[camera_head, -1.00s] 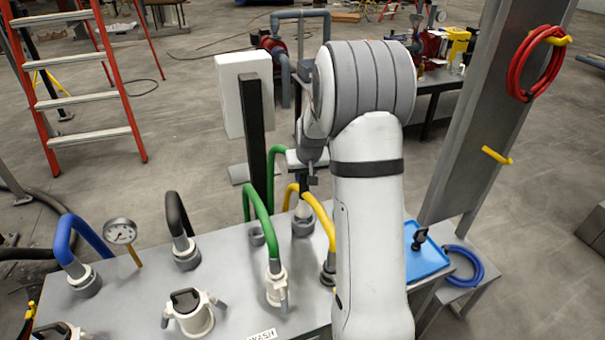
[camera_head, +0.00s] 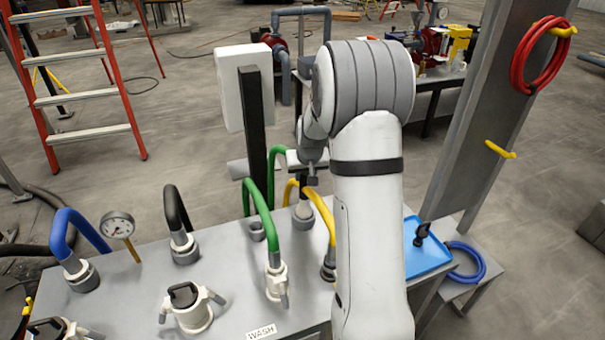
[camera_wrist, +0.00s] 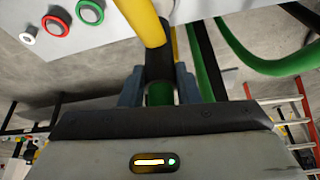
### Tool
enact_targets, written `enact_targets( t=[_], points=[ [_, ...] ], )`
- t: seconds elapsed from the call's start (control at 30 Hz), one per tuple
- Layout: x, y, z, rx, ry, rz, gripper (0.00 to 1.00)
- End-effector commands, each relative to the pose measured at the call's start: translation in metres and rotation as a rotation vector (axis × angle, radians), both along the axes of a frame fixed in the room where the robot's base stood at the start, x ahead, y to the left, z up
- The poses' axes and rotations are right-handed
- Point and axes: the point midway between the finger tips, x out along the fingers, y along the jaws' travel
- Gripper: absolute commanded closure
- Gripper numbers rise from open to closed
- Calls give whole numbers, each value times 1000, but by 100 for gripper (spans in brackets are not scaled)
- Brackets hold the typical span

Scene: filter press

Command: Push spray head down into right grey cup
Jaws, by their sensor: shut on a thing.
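My gripper (camera_wrist: 159,88) is shut on the spray head (camera_wrist: 159,62), whose dark cylindrical body and green part show between the two fingers in the wrist view. A yellow hose (camera_wrist: 140,20) runs up from it. In the head view, part of my gripper (camera_head: 311,181) shows beside the yellow hose, above the right grey cup (camera_head: 302,219). A pale tapered piece stands in that cup's mouth. How deep the spray head sits is hidden. The left grey cup (camera_head: 257,235) looks empty, with a green hose passing in front of it.
A green hose (camera_head: 262,205) and its white fitting stand just left of my arm. A blue tray (camera_head: 428,250) with a dark nozzle is at the right. A white panel on a black post (camera_head: 252,130) rises behind the cups. A gauge (camera_head: 118,225) stands at left.

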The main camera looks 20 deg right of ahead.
Motion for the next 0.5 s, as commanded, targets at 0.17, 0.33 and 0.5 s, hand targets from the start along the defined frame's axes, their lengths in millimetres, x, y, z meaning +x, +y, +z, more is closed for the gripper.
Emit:
enact_targets(
  t=[0.17, 0.33, 0.5],
  points=[
    [0, 0, -5, 0, -1, 0, 100],
    [0, 0, -9, 0, -1, -1, 100],
    [0, -1, -14, 0, -1, -1, 100]
  ],
)
